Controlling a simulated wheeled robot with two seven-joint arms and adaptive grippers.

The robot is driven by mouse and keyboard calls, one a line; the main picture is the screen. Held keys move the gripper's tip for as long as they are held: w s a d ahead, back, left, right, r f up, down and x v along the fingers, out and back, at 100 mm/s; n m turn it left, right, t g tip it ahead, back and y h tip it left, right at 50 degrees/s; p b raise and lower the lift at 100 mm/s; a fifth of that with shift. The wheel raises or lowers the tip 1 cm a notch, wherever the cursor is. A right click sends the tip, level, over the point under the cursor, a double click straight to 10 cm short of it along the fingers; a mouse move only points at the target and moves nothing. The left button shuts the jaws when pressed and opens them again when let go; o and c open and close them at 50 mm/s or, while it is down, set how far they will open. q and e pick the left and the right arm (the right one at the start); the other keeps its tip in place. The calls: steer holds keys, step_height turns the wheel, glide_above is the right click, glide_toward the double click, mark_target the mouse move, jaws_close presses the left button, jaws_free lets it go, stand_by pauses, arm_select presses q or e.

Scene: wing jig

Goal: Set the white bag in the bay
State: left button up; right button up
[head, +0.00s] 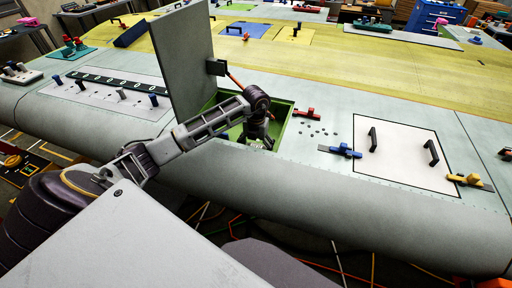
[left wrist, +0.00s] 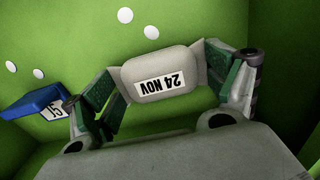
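The white bag (left wrist: 165,78), with a label reading 24 NOV, lies between the two fingers of my left gripper (left wrist: 163,82) in the left wrist view. The finger pads touch its two ends, so the gripper appears shut on it. Green walls of the bay (left wrist: 215,20) surround it. In the head view my left gripper (head: 257,138) reaches down into the green bay (head: 284,128) in the wing's top. The bag is hard to make out there. Whether it touches the bay floor I cannot tell. My right gripper is not in view.
A grey hatch panel (head: 182,65) stands open beside the bay. A blue tagged object (left wrist: 32,103) is at the bay's left in the wrist view. A red clamp (head: 306,113), a blue clamp (head: 345,151) and a white handled panel (head: 403,158) lie to the right.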

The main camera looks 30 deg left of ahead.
mark_target(256, 146)
arm_select(q)
steer(key=shift+r, duration=0.2)
stand_by(0.3)
step_height(256, 146, up, 12)
steer(key=b, duration=0.2)
stand_by(0.7)
steer(key=shift+s+f, duration=0.1)
stand_by(0.5)
